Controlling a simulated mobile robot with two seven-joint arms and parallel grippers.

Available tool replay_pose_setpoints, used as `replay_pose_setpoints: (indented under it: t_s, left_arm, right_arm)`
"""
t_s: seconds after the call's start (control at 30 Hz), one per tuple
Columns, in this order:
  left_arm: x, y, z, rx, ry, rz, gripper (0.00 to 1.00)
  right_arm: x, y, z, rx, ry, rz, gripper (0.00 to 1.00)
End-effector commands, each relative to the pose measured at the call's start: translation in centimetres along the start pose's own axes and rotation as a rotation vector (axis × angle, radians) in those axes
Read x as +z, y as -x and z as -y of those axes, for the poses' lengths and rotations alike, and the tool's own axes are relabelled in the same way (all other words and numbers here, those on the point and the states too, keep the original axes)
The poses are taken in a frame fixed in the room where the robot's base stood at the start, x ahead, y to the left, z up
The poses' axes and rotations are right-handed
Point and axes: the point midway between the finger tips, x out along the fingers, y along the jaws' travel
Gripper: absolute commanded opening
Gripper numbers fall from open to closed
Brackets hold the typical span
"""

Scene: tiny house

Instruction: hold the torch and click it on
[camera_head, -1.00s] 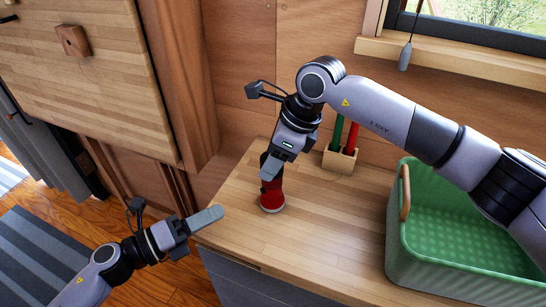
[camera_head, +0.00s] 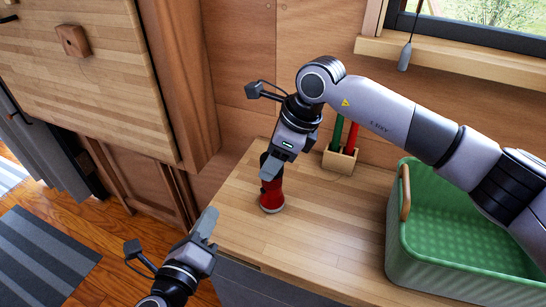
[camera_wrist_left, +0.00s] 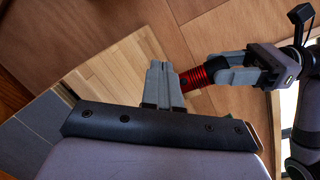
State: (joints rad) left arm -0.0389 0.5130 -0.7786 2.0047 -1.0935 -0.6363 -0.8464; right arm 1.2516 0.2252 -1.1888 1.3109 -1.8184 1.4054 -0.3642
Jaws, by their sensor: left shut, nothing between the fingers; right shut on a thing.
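The red torch (camera_head: 271,193) stands upright on the wooden counter, its pale end down on the wood. My right gripper (camera_head: 271,168) is shut on its dark upper part and hides some of it. The torch (camera_wrist_left: 193,79) also shows in the left wrist view, with the right gripper on it. My left gripper (camera_head: 206,222) is shut and empty at the counter's front left edge, apart from the torch. Its closed fingers (camera_wrist_left: 159,78) show in the left wrist view. The torch's switch cannot be made out.
The wooden counter (camera_head: 300,235) is clear in front of the torch. A green basket (camera_head: 420,272) stands at the right. A small wooden holder (camera_head: 339,161) with a green and a red item is behind the torch. A wooden wall closes the back.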

Motion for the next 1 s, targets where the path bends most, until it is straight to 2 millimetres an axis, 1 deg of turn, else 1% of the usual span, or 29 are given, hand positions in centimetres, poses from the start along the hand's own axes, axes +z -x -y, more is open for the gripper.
replay_pose_setpoints:
  t_s: [0.1,0.23,0.7,0.83,1.0]
  left_arm:
    - [0.1,0.2,0.0,0.019,-0.005,0.016,0.0]
    - [-0.2,-0.3,0.3,0.024,-0.003,0.022,0.0]
    - [-3.4,-4.7,3.3,0.024,-0.003,0.02,0.0]
    - [-3.9,-5.5,3.9,0.023,-0.005,0.02,0.0]
    - [-4.2,-6.0,4.2,0.024,-0.005,0.019,0.0]
  right_arm:
    - [0.0,0.0,0.0,0.0,0.0,0.001,0.16]
    - [0.0,0.0,0.0,0.0,0.0,0.001,0.16]
    - [0.0,0.0,0.0,0.0,0.0,0.001,0.16]
    - [0.0,0.0,0.0,0.0,0.0,0.001,0.16]
    - [0.0,0.0,0.0,0.0,0.0,0.0,0.16]
